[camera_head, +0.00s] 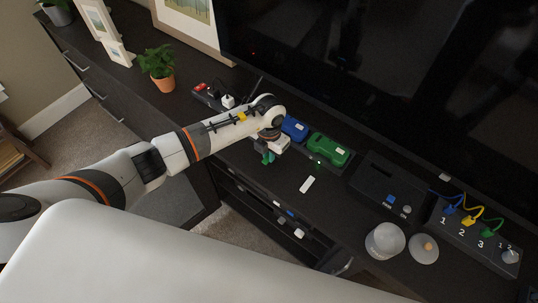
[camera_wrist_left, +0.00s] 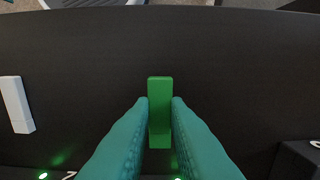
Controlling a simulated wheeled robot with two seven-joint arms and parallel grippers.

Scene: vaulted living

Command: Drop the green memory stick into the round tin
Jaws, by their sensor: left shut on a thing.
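The green memory stick (camera_wrist_left: 160,98) is between the teal fingertips of my left gripper (camera_wrist_left: 159,112) in the left wrist view. The left gripper is shut on it. In the head view the left gripper (camera_head: 268,158) is low over the front part of the dark cabinet top; the stick is hard to tell from the fingers there. I cannot tell whether the stick touches the surface. The round tin (camera_head: 384,241), pale grey, stands at the right front of the cabinet, well to the right of the gripper. Its round lid (camera_head: 424,249) with an orange-tan knob lies beside it. My right gripper is not in view.
A white stick (camera_head: 307,184) lies between the gripper and tin; it also shows in the wrist view (camera_wrist_left: 17,104). Blue (camera_head: 294,128) and green (camera_head: 328,149) blocks sit behind. A black box (camera_head: 386,190) and a numbered cable panel (camera_head: 474,234) stand right, a television (camera_head: 400,80) behind.

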